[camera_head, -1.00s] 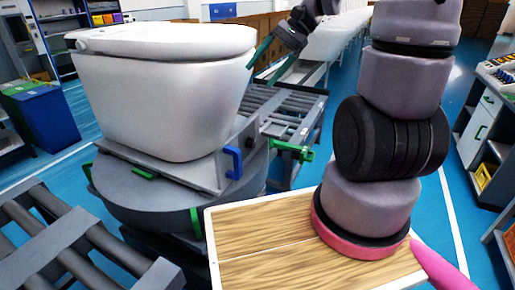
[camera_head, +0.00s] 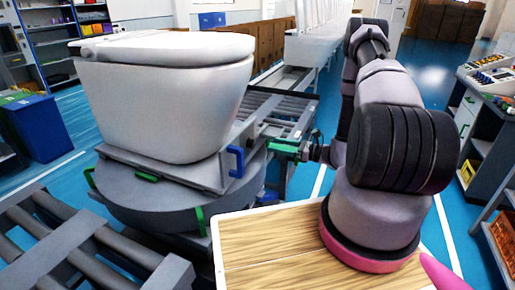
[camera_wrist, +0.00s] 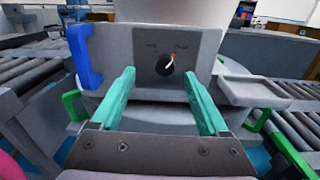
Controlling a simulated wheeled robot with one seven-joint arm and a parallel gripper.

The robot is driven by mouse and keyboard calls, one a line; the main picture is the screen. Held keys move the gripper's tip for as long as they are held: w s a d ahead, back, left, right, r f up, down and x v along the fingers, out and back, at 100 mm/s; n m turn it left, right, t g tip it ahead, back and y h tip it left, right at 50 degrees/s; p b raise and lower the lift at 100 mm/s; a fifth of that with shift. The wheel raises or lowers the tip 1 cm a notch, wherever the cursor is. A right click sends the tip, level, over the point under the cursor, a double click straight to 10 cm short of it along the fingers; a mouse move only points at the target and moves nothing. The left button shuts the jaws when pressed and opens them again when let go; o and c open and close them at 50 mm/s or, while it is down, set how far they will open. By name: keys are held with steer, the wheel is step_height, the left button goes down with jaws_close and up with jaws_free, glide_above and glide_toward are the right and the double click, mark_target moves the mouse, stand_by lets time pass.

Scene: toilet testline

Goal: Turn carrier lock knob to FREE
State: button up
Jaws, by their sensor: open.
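The carrier lock knob (camera_wrist: 165,64) is a small dark round knob on a grey panel (camera_wrist: 190,47), with a pale orange-tipped pointer aimed to the upper right. Small labels sit to its upper left and upper right, too small to read. My gripper (camera_wrist: 158,75) is open, with teal fingers spread either side of the knob in the wrist view. The fingertips look short of the panel, and nothing is between them. In the head view, the knob face cannot be made out. The carrier (camera_head: 180,172) bears a white toilet (camera_head: 165,105).
A blue handle (camera_wrist: 85,55) stands left of the panel, close to the left finger; it also shows in the head view (camera_head: 236,162). A grey ledge (camera_wrist: 250,91) juts out at the right. Green handles (camera_wrist: 72,105) and roller conveyors (camera_wrist: 30,75) flank the carrier.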

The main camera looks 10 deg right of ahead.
mark_target(254, 144)
steer(key=shift+m+t+h, duration=0.5)
steer(key=shift+m+t, duration=0.2)
steer(key=w+a, duration=0.2)
steer(key=w+a+f, duration=0.1)
steer(key=w+a, duration=0.1)
steer(key=a, duration=0.1)
steer(key=w+a+f, duration=0.1)
steer(key=w+a, duration=0.1)
steer(key=shift+w+a+f, duration=0.15)
steer(key=shift+a+f, duration=0.1)
jaws_close()
